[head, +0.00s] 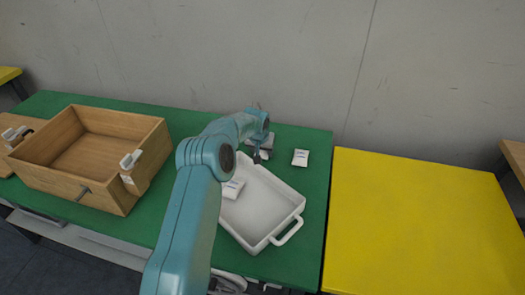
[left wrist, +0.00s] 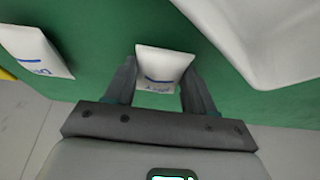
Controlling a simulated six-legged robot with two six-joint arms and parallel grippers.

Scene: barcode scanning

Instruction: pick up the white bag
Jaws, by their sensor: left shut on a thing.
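A small white bag with blue print (left wrist: 165,66) sits between the two fingers of my left gripper (left wrist: 160,88) in the left wrist view, and the gripper is shut on it. In the head view my left gripper (head: 258,157) is at the far end of the white tray, and the arm partly hides what is there. A second white bag (head: 300,157) lies flat on the green table to its right; a white bag also shows at the left of the left wrist view (left wrist: 35,52). Another white bag (head: 233,188) lies inside the tray. My right gripper is not in view.
The white tray (head: 285,215) with handles stands on the green table (head: 318,185). An open wooden box (head: 95,185) is at the left. A yellow table (head: 425,225) at the right is bare. A grey wall (head: 250,50) rises behind.

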